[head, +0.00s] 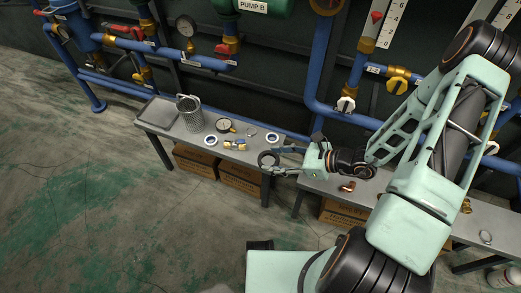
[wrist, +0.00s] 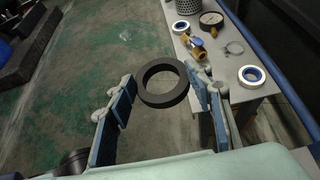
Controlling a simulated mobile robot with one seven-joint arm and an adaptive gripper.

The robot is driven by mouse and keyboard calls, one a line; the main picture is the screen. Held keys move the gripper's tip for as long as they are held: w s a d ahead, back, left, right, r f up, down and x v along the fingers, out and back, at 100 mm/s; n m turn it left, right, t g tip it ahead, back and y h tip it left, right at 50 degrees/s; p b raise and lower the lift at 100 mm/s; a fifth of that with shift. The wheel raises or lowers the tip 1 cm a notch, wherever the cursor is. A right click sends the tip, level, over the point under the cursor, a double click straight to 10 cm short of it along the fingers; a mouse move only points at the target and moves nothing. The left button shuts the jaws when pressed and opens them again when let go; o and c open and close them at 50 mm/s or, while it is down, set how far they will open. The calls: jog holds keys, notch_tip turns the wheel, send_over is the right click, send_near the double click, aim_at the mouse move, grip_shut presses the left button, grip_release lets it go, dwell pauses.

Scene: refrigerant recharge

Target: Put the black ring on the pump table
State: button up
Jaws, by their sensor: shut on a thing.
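The black ring (wrist: 165,100) is between the fingers of my gripper (wrist: 160,88), which is shut on it. In the head view the ring (head: 261,158) is held just off the front edge of the grey table (head: 183,133) below the PUMP B label, which I take as the pump table. My gripper (head: 272,160) reaches in from the right. The ring looks clear of the tabletop in the wrist view, with floor below it. Its height over the table is hard to tell.
The table bears a tray (head: 158,112), a mesh basket (head: 189,117), a gauge (head: 224,125), a brass valve (head: 234,144) and white-blue rolls (head: 211,141) (head: 272,137). Cardboard boxes (head: 239,176) stand beneath. Blue pipes run behind. Bare tabletop shows at the front left.

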jog(key=w+a+f, duration=0.1)
jog(key=w+f, duration=0.1)
jog(key=w, duration=0.3)
jog(key=b, duration=0.3)
send_over(267, 158)
notch_tip(267, 158, down, 6)
jog(key=shift+s+d+r, duration=0.1)
jog(key=shift+s+r, duration=0.05)
jog(key=shift+f, duration=0.2)
jog(key=shift+w+f+b, duration=0.15)
jog(key=shift+f, duration=0.65)
jog(key=shift+w+f+b, duration=0.1)
jog(key=shift+f+b, duration=0.05)
jog(key=shift+f, duration=0.65)
jog(key=shift+f, duration=0.15)
jog(key=o, duration=1.1)
jog(key=shift+c, duration=0.2)
